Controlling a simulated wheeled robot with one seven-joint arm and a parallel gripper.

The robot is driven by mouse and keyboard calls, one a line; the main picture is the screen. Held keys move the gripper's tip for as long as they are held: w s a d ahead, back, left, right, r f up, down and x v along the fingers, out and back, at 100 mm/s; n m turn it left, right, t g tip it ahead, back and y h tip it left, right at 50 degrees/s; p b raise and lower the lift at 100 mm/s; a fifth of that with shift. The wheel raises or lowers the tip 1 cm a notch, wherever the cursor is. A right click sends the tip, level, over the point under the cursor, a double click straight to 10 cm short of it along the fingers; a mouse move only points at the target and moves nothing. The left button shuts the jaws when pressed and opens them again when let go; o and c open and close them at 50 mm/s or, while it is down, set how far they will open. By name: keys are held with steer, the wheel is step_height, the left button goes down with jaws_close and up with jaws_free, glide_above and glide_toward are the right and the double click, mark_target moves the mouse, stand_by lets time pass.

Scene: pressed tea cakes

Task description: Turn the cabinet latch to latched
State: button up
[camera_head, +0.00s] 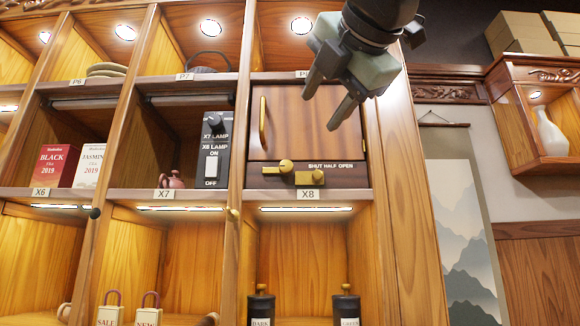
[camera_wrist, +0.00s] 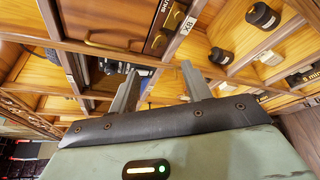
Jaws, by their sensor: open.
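The cabinet (camera_head: 312,125) in bay X8 has a dark wooden door, which looks closed, with a vertical brass handle (camera_head: 262,120) at its left. On the panel below the door are a round brass knob (camera_head: 285,166) and a brass block (camera_head: 308,178). The words SHUT HALF OPEN stand beside them. I cannot tell for certain which one is the latch, or its setting. My gripper (camera_head: 326,108) is open and empty, in front of the door's upper right, above the knob. The wrist view shows both fingers apart (camera_wrist: 160,82), with the door (camera_wrist: 102,18) at upper left.
A lamp switch panel (camera_head: 212,150) and a small reddish teapot (camera_head: 172,180) are in bay X7, left of the cabinet. Dark canisters (camera_head: 261,305) stand in the bay below. A wooden post (camera_head: 393,180) rises at the cabinet's right. A wall shelf with a white vase (camera_head: 551,133) is farther right.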

mark_target(288, 165)
steer(key=p+x, duration=0.5)
steer(key=x, duration=1.2)
steer(key=shift+f, duration=0.2)
steer(key=c, duration=1)
